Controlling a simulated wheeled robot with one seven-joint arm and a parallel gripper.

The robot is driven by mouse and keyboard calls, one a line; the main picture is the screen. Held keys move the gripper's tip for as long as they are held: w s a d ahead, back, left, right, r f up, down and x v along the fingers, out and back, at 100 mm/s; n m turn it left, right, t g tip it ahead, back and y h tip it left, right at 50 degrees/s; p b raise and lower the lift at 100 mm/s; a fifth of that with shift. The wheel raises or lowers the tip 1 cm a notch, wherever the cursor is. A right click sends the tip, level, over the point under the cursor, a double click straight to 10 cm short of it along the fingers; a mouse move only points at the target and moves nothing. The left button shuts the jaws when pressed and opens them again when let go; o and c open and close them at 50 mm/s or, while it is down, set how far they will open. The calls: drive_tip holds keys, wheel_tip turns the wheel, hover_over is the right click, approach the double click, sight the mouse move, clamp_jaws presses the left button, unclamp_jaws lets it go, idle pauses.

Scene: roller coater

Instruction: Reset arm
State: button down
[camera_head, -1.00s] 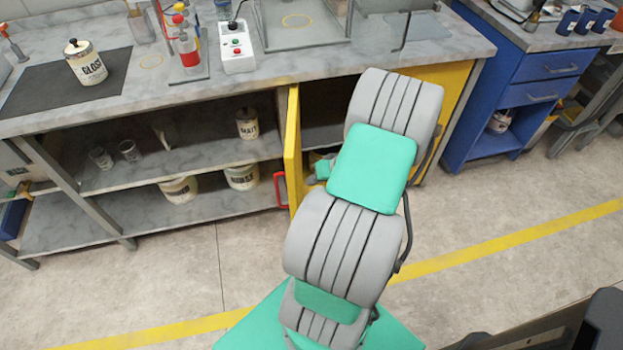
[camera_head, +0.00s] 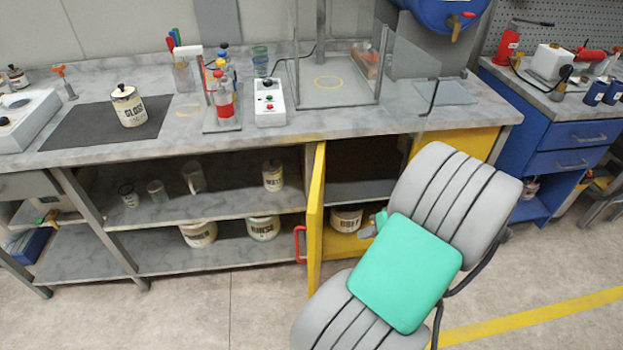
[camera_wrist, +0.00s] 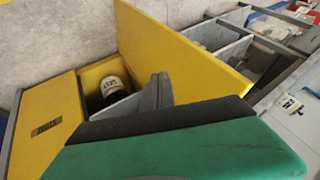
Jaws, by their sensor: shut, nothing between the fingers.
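My gripper (camera_wrist: 160,92) shows as grey fingers beyond the dark edge and green housing of my wrist in the wrist view. It is shut and empty, close to the open yellow cabinet. In the head view my arm reaches from the bottom toward this cabinet, and its links hide most of my gripper; a small grey and teal part (camera_head: 372,226) shows at the cabinet's opening. The yellow cabinet door (camera_head: 316,215) stands open, and it also shows in the wrist view (camera_wrist: 185,50). A labelled pot (camera_head: 346,219) sits inside the cabinet and shows in the wrist view (camera_wrist: 113,90).
The marble-look bench (camera_head: 330,122) carries a GLOSS can (camera_head: 129,106) on a dark mat, a white button box (camera_head: 269,101) and a glass enclosure. Open shelves (camera_head: 215,208) hold several cans and cups. A blue drawer unit (camera_head: 562,140) stands right. Floor in front is clear.

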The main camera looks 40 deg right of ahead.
drive_tip(key=s+a+f+m+g+y, duration=0.1)
drive_tip(key=s+a+m+g, duration=0.25)
drive_tip(key=s, duration=0.25)
drive_tip(key=s+a+f+m+g, duration=0.1)
drive_tip(key=s+a+m+g, duration=0.1)
drive_tip(key=s+a+m, duration=0.35)
drive_tip(key=w+a+r+n+h+p, duration=0.35)
drive_tip(key=w+a+r+n, duration=0.65)
drive_tip(key=r, duration=0.4)
drive_tip(key=w+a+r+n+t, duration=0.1)
drive_tip(key=w+a+r+n, duration=0.1)
drive_tip(key=a, duration=0.4)
drive_tip(key=w+a+r+n, duration=0.2)
drive_tip(key=w+a+r, duration=0.1)
drive_tip(key=a, duration=0.3)
drive_tip(key=shift+w+a+r+n+t+p, duration=0.35)
drive_tip(key=shift+w+n, duration=0.05)
drive_tip(key=shift+w, duration=0.05)
